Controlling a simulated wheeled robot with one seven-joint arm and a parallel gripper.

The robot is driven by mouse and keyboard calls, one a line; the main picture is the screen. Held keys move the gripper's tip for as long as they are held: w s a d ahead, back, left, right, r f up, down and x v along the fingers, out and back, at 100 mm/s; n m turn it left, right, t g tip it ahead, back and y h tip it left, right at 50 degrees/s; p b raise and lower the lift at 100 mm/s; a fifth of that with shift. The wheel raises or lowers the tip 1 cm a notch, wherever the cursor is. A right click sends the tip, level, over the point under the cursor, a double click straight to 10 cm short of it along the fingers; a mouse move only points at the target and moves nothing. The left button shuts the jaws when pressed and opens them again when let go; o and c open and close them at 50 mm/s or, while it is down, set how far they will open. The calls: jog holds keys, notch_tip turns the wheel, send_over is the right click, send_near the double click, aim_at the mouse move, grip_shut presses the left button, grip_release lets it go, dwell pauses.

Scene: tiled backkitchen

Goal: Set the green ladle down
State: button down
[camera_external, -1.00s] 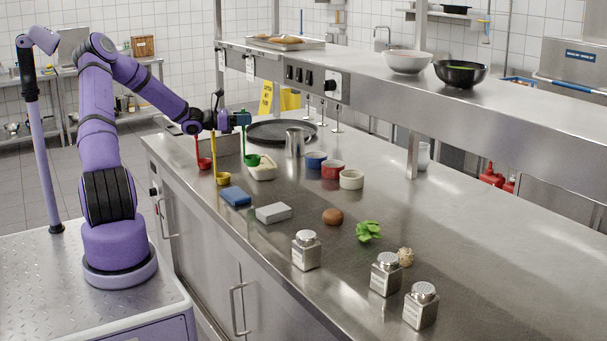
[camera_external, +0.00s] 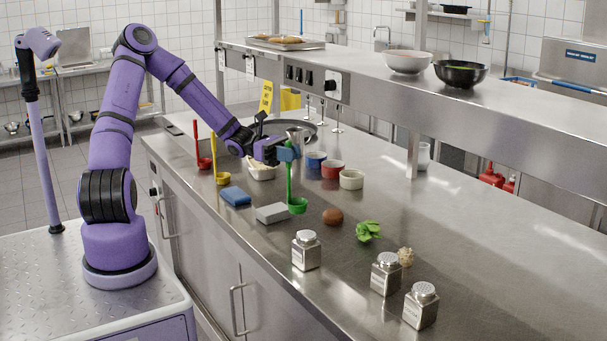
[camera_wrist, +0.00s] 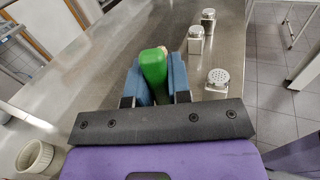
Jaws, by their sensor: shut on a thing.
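The green ladle (camera_external: 298,206) hangs upright from my gripper (camera_external: 288,152), its cup low over the steel counter, just right of the grey block. I cannot tell whether the cup touches the counter.
A grey block (camera_external: 273,213), a blue sponge (camera_external: 235,196) and a brown ball (camera_external: 332,216) are near the ladle. Red (camera_external: 203,162) and yellow (camera_external: 222,178) ladles stand farther left. Small bowls (camera_external: 351,180) are behind. Shakers (camera_external: 306,251) stand in front. The right of the counter is clear.

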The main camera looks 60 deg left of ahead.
aim_at(288, 180)
jog(key=shift+d+f, duration=0.1)
jog(key=shift+f, duration=3.95)
jog(key=c, duration=1.1)
grip_release()
jog(key=shift+o, duration=0.2)
